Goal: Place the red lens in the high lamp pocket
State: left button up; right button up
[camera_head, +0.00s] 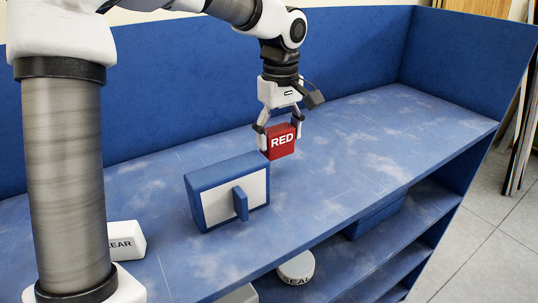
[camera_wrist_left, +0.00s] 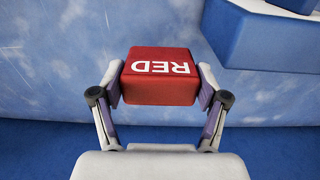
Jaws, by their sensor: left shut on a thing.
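The red lens (camera_head: 281,142) is a red block marked RED. My left gripper (camera_head: 279,132) is shut on it, with one finger on each side. In the left wrist view the red lens (camera_wrist_left: 160,78) sits between both fingertips, its lettering upside down. The head view shows it behind and right of a blue housing (camera_head: 217,174) with a pale front face and an upright blue divider. The housing also shows at the upper right of the wrist view (camera_wrist_left: 262,38). I cannot tell which part is the high lamp pocket, nor the lens's height above the bench.
The housing stands on a blue bench (camera_head: 390,125) with a raised back wall (camera_head: 345,50). A white block (camera_head: 126,240) with partly hidden lettering lies at the left. A round white piece (camera_head: 297,267) is on the shelf below the front edge. The bench's right side is clear.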

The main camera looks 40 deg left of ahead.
aim_at(279, 157)
pick_arm(q)
jog(key=f, duration=0.2)
jog(key=w+f, duration=0.1)
jog(key=f, duration=0.1)
jog(key=a+f+p, duration=0.1)
jog(key=f, duration=0.1)
jog(key=shift+w+f, duration=0.1)
jog(key=shift+w, duration=0.1)
jog(key=shift+f, duration=0.1)
jog(key=shift+c, duration=0.4)
jog(key=shift+s+d+r, duration=0.25)
jog(key=shift+s+d, duration=0.05)
jog(key=shift+s, duration=0.1)
jog(key=shift+s+f, duration=0.1)
jog(key=o, duration=0.9)
jog(key=shift+f, duration=0.1)
jog(key=o, duration=0.3)
jog(key=shift+w+a+f, duration=0.1)
jog(key=shift+w+a, duration=0.05)
jog(key=shift+w, duration=0.1)
jog(key=shift+o, duration=0.2)
jog(key=shift+w, duration=0.1)
